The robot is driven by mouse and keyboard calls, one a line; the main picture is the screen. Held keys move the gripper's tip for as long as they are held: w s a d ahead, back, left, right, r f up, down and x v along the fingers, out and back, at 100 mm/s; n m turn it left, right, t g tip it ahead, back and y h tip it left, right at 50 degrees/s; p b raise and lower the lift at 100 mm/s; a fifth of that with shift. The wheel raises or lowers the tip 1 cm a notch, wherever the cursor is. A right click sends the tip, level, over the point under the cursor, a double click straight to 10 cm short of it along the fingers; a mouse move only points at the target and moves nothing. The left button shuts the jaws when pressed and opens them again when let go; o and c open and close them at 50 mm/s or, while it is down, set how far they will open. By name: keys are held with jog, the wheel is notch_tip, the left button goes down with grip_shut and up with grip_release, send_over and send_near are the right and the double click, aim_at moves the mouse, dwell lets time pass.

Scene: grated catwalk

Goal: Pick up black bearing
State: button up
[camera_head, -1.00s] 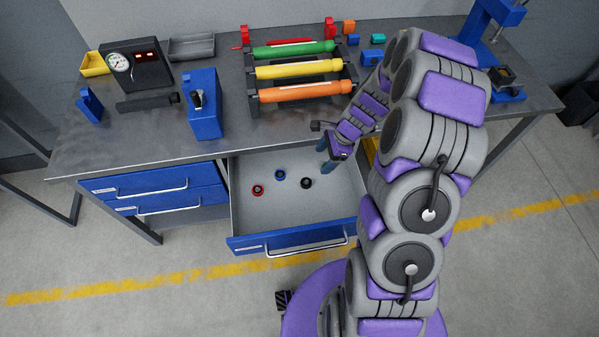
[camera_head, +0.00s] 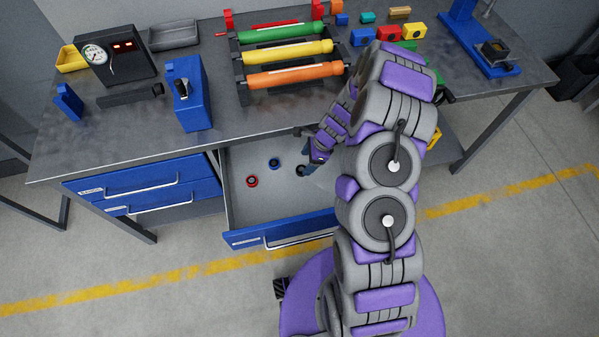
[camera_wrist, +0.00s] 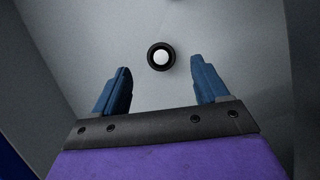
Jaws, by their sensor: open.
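The black bearing (camera_wrist: 151,60) is a small dark ring lying on the floor of the open drawer. In the wrist view it lies just beyond the fingertips, about midway between them. My gripper (camera_wrist: 162,75) is open and empty, with its two blue fingers apart. In the head view my gripper (camera_head: 306,171) is down in the drawer right at the black bearing (camera_head: 300,169), which it partly hides. The open drawer (camera_head: 265,205) has a grey inside and a blue front.
A red-rimmed bearing (camera_head: 252,181) and a blue bearing (camera_head: 274,163) lie left of my gripper in the drawer. The drawer walls surround the spot. The workbench top (camera_head: 130,130) overhangs the drawer's back, with coloured rollers (camera_head: 290,50) on it.

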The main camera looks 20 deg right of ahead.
aim_at(301, 170)
jog(key=shift+d+f, duration=0.35)
jog(key=shift+d, duration=0.05)
jog(key=shift+f+b, duration=0.3)
jog(key=shift+f, duration=0.1)
jog(key=b+x, duration=0.1)
jog(key=x, duration=0.2)
jog(key=shift+w+a+f+b, duration=0.1)
jog(key=shift+a+f+b, duration=0.15)
jog(key=shift+a+b, duration=0.15)
jog(key=shift+a+f, duration=0.2)
jog(key=shift+a, duration=0.15)
jog(key=shift+d, duration=0.35)
jog(key=c, duration=0.5)
jog(key=shift+a, duration=0.2)
jog(key=c, duration=0.7)
